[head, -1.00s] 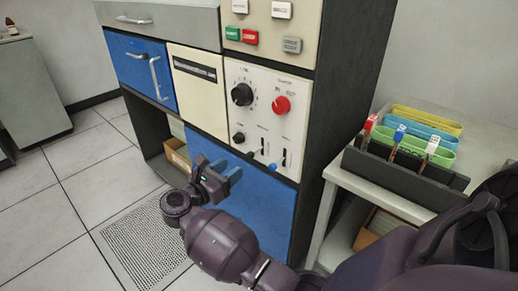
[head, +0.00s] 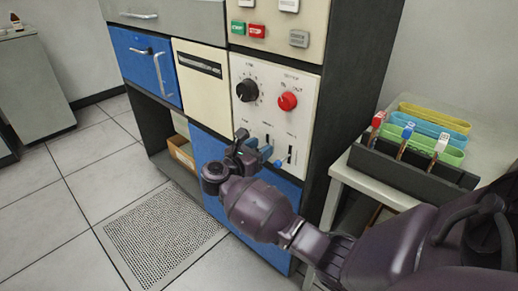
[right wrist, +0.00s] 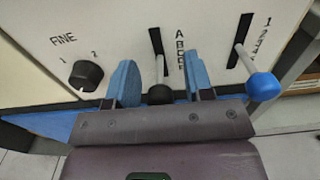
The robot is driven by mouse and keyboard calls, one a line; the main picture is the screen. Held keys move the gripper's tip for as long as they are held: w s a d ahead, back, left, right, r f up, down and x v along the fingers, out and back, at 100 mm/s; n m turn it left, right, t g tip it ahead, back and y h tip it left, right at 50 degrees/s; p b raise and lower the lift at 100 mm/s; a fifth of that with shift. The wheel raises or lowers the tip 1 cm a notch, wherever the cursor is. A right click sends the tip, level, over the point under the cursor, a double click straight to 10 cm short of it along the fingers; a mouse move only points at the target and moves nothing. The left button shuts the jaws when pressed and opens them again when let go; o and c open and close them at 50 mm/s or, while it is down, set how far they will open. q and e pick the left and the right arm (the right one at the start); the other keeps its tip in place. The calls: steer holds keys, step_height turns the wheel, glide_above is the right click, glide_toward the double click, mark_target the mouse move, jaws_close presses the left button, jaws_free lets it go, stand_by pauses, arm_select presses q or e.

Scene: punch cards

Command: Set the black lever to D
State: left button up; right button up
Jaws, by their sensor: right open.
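The black lever's round knob (right wrist: 160,94) stands between the two blue fingers of my right gripper (right wrist: 161,80) in the right wrist view. A clear gap shows on each side, so the fingers do not touch it. Its stem rises to a slot (right wrist: 154,38) with letters running down from A beside it. I cannot tell exactly which letter it stands at. In the head view my right gripper (head: 256,150) is open at the lower part of the white panel (head: 312,110) and hides the black lever. My left gripper is not in view.
A blue-knobbed lever (right wrist: 262,86) is close to the right finger, with a numbered slot. A black FINE knob (right wrist: 86,75) is to the left. Above are a big black dial (head: 247,90) and a red knob (head: 287,101). A card rack (head: 410,175) stands on the right table.

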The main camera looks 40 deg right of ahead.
steer(key=shift+d, duration=0.1)
jaws_close()
step_height(320, 180, down, 2)
steer(key=h+b, duration=0.2)
steer(key=b, duration=0.1)
steer(key=shift+f+t+h, duration=0.1)
steer(key=shift+t+h, duration=0.2)
steer(key=shift+r, duration=0.2)
jaws_free()
stand_by(0.3)
steer(key=w+v, duration=0.1)
steer(key=v, duration=0.9)
steer(key=shift+s+a, duration=0.35)
steer(key=shift+s, duration=0.15)
